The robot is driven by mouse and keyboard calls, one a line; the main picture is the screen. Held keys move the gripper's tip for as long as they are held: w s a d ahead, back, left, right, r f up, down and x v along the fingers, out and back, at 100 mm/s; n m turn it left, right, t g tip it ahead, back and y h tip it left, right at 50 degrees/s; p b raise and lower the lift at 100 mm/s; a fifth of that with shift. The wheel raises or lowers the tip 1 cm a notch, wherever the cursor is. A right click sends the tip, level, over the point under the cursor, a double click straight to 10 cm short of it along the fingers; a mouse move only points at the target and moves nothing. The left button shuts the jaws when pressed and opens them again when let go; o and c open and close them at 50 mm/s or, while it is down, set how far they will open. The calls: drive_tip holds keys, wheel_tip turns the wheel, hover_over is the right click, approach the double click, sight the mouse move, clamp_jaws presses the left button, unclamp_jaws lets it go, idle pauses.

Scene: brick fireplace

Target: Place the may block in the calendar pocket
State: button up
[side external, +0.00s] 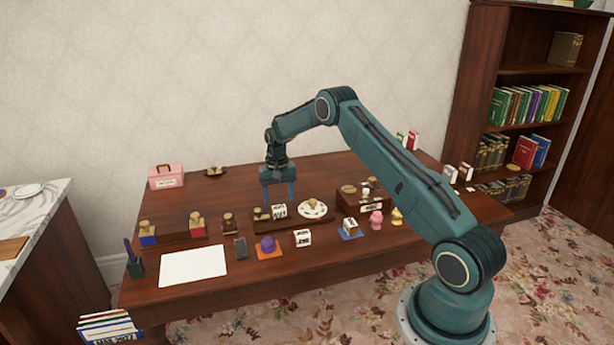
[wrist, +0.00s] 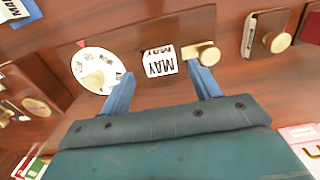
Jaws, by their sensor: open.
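The may block (side external: 279,210) is a white cube with black MAY lettering. It sits on a long dark wooden board (side external: 290,224) between a brass knob and a round white plate. In the wrist view the may block (wrist: 159,61) shows between my two blue fingertips, with MAY on two faces. My gripper (side external: 279,199) is open and points down just above and behind the block; it also shows in the wrist view (wrist: 161,72). No contact with the block is visible. I cannot tell which part is the calendar pocket.
The white plate (side external: 313,209) and brass knob (wrist: 201,53) flank the block closely. A wooden box (side external: 372,208) stands to the right. Other lettered white blocks (side external: 303,238) (side external: 350,228) sit in front. A pink box (side external: 165,177) is at back left. A white sheet (side external: 193,266) lies front left.

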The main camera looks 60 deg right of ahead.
sight(279, 209)
wheel_tip(279, 209, up, 9)
idle(0.4)
idle(0.5)
drive_tip(key=s+a+r+n+t, duration=0.1)
drive_tip(key=s+a+r+n, duration=0.1)
drive_tip(key=s+a+r, duration=0.6)
drive_tip(key=s+a+r+n+t, duration=0.2)
drive_tip(key=s+a+r, duration=0.2)
drive_tip(key=a+r, duration=0.85)
drive_tip(key=s+a+n+t, duration=0.1)
drive_tip(key=s+a, duration=0.3)
drive_tip(key=s, duration=0.7)
drive_tip(key=s+a+n+t, duration=0.1)
drive_tip(key=s+a+n, duration=0.3)
drive_tip(key=s, duration=0.8)
drive_tip(key=shift+s+a+f+t, duration=0.15)
drive_tip(key=shift+s+a+t, duration=0.15)
drive_tip(key=shift+a, duration=0.15)
